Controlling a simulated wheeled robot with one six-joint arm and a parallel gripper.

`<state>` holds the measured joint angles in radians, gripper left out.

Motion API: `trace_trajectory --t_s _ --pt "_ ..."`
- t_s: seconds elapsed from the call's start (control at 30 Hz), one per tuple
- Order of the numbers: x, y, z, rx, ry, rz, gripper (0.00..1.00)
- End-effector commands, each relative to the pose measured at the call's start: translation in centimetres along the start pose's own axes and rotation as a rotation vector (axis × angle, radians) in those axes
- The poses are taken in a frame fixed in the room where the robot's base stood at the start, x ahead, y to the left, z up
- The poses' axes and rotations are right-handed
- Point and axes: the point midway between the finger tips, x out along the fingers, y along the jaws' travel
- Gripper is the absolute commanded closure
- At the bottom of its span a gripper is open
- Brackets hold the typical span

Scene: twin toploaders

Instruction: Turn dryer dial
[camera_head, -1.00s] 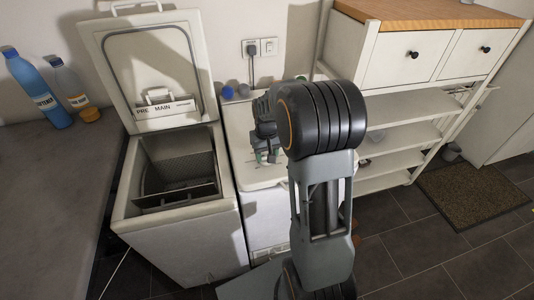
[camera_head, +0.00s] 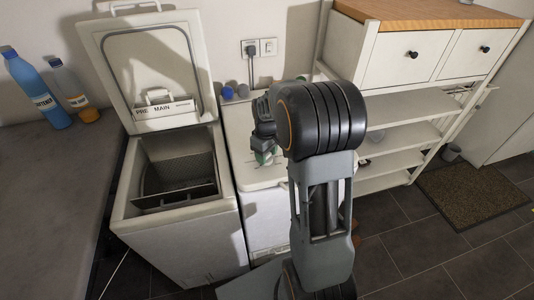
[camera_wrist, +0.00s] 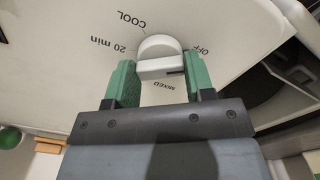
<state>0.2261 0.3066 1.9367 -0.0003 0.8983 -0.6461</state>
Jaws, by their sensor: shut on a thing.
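The white dryer (camera_head: 266,218) stands right of the open machine, its lid closed. In the wrist view its round white dial (camera_wrist: 160,48) has a raised grip bar. The panel (camera_wrist: 85,75) around it is printed COOL, OFF, 20 min and MIXED. My gripper (camera_wrist: 160,74) has its green fingers on either side of the bar and is shut on the dial. In the head view my gripper (camera_head: 264,158) is over the dryer's top, and my arm hides the dial and part of the lid. Which label the dial points to is not clear.
The open toploader (camera_head: 178,170), lid raised, stands directly left of the dryer. A white shelf unit (camera_head: 400,60) stands to the right. Small caps (camera_head: 228,92) sit at the dryer's back edge.

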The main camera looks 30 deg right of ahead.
Motion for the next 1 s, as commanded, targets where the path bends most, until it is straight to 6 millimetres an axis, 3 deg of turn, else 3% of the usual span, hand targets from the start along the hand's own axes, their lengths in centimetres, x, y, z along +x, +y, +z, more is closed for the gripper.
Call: trace_trajectory --t_s 0.4,0.43,0.67,1.0 --pt "-0.04 -0.01 -0.05 -0.009 0.001 0.001 0.75" --pt "-0.04 -0.01 -0.05 -0.009 0.001 0.001 0.49" --pt "-0.02 0.01 -0.01 -0.007 0.001 0.0 0.27" --pt "-0.5 0.05 -0.03 -0.005 0.002 0.001 0.26"
